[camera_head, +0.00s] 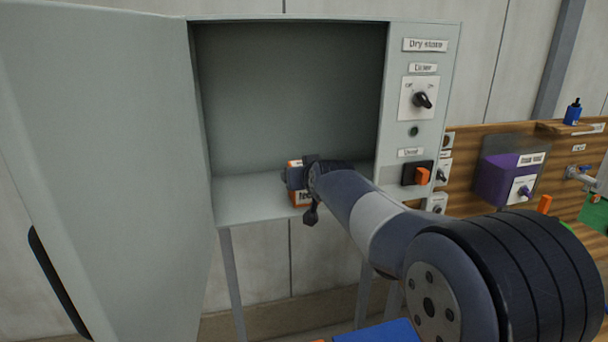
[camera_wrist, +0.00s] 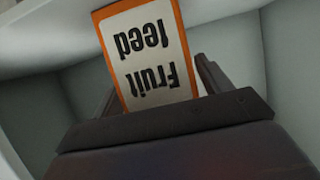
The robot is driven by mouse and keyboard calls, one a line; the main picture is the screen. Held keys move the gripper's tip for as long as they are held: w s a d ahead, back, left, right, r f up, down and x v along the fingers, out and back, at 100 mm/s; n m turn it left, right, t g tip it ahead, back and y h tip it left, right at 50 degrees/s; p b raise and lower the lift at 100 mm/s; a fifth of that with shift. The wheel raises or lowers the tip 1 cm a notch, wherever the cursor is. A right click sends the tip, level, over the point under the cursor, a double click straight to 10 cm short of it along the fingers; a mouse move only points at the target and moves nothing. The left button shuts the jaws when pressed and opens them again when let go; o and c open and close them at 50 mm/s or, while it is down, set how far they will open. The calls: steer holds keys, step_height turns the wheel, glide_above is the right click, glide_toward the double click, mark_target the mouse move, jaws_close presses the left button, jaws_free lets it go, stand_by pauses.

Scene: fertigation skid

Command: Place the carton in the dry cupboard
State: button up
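The carton (camera_head: 296,198) is orange and white, with a "Fruit feed" label that reads upside down in the wrist view (camera_wrist: 152,55). My gripper (camera_head: 302,177) is inside the open dry cupboard (camera_head: 250,205), near the front of its floor. In the wrist view my gripper's two fingers (camera_wrist: 158,80) flank the carton and appear closed on its sides. The arm hides part of the carton in the head view. Whether the carton's base touches the cupboard floor cannot be told.
The cupboard door (camera_head: 110,150) stands wide open at the left. A panel with a black knob (camera_head: 423,100) and an orange switch (camera_head: 423,176) flanks the opening at the right. The cupboard looks empty behind the carton. A purple box (camera_head: 495,178) hangs on the wooden board at the right.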

steer(key=shift+o, duration=0.7)
steer(key=shift+r, duration=0.15)
steer(key=b+v, duration=0.3)
steer(key=v, duration=0.9)
steer(key=shift+c, duration=0.2)
stand_by(0.4)
